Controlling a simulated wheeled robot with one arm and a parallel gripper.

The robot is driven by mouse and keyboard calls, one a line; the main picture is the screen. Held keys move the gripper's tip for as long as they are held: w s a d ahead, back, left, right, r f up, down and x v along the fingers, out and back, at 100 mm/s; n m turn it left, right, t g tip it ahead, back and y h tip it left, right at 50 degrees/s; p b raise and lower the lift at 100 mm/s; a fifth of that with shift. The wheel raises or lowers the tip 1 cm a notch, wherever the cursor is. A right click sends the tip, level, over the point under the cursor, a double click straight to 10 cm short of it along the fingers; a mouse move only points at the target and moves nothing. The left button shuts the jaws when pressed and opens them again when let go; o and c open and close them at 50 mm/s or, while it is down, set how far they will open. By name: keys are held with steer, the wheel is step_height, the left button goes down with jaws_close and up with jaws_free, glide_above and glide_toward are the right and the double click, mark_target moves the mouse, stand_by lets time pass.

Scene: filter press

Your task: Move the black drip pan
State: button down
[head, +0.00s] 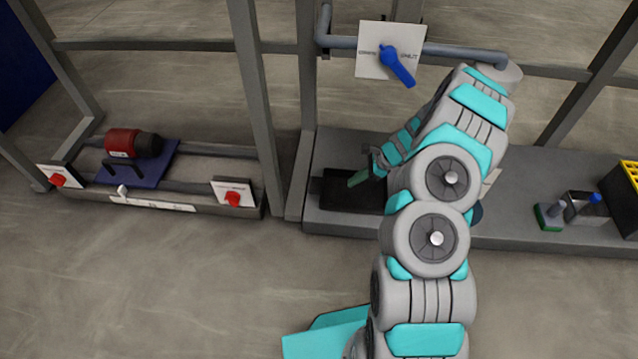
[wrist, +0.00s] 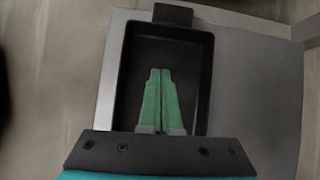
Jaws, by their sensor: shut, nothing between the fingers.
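The black drip pan (head: 338,191) sits on the grey bench at the foot of the frame, left of my arm. In the wrist view the pan (wrist: 196,68) is a shallow rectangular tray with a tab at its far edge. It looks empty. My gripper (wrist: 160,72) has green fingers, closed together with nothing between them, and shows over the pan's middle. In the head view my gripper (head: 354,181) is over the pan's right part, partly hidden by my arm. I cannot tell whether the fingertips touch the pan floor.
A panel with a blue valve handle (head: 396,66) and a pipe are above the bench (head: 330,146). A red and black motor (head: 132,143) on a blue plate is at left between red knobs. A green brush-like item (head: 549,215) and a yellow-topped crate (head: 627,182) are at right.

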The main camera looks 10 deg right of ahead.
mark_target(315, 187)
steer(key=shift+s+d+f+m, duration=0.1)
steer(key=shift+d+f+m, duration=0.25)
steer(key=shift+f, duration=0.3)
steer(key=w+a, duration=0.1)
steer(key=a, duration=0.2)
steer(key=w+a+b, duration=0.1)
steer(key=a, duration=0.3)
steer(key=w+a, duration=0.1)
steer(key=a, duration=0.3)
steer(key=shift+w+a, duration=0.2)
steer(key=shift+w, duration=0.15)
steer(key=shift+d+f+b, duration=0.1)
steer(key=shift+f+b, duration=0.25)
steer(key=shift+f, duration=0.45)
steer(key=shift+d, duration=0.1)
